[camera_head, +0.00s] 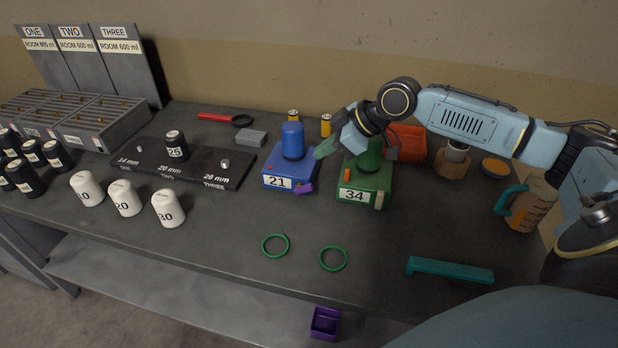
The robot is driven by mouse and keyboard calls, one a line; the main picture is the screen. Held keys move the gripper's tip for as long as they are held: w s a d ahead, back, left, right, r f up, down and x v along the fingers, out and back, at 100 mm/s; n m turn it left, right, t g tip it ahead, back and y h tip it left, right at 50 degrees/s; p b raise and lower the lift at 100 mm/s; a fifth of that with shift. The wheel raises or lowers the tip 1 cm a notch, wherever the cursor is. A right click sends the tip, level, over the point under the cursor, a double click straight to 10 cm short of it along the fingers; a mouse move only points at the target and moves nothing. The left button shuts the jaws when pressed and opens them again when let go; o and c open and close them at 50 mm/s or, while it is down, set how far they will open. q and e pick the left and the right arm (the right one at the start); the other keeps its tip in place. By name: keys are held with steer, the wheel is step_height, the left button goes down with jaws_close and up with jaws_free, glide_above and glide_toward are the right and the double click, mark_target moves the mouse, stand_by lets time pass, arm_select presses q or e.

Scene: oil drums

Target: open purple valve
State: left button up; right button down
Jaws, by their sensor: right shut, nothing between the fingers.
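The purple valve (304,188) is a small lever on the front right corner of the blue drum base (283,170), which carries the number 21. A blue bottle-shaped drum (292,141) stands upright on that base. My right gripper (322,152) reaches in from the right, with its closed fingertips beside the right side of the blue drum. It is above and a little right of the purple valve, apart from it, and holds nothing. My left gripper is out of view.
A green base (361,188) numbered 34 with a green drum stands just right, partly behind my right arm. Two green rings (333,258) and a teal bar (450,270) lie in front. White weights (124,198) and a black rack (200,168) stand left.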

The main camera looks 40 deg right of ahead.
steer(key=r, duration=0.1)
glide_above(309, 185)
steer(key=w+a, duration=0.2)
steer(key=shift+m, duration=0.4)
steer(key=f, duration=0.7)
steer(key=shift+d, duration=0.2)
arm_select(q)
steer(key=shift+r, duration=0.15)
arm_select(e)
steer(key=shift+s+d+f, duration=0.3)
steer(key=shift+f, duration=0.25)
steer(key=shift+s+d+f, duration=0.25)
steer(key=shift+s+f, duration=0.05)
steer(key=shift+f, duration=0.25)
steer(key=shift+s+d+f, duration=0.3)
steer(key=shift+f, duration=0.25)
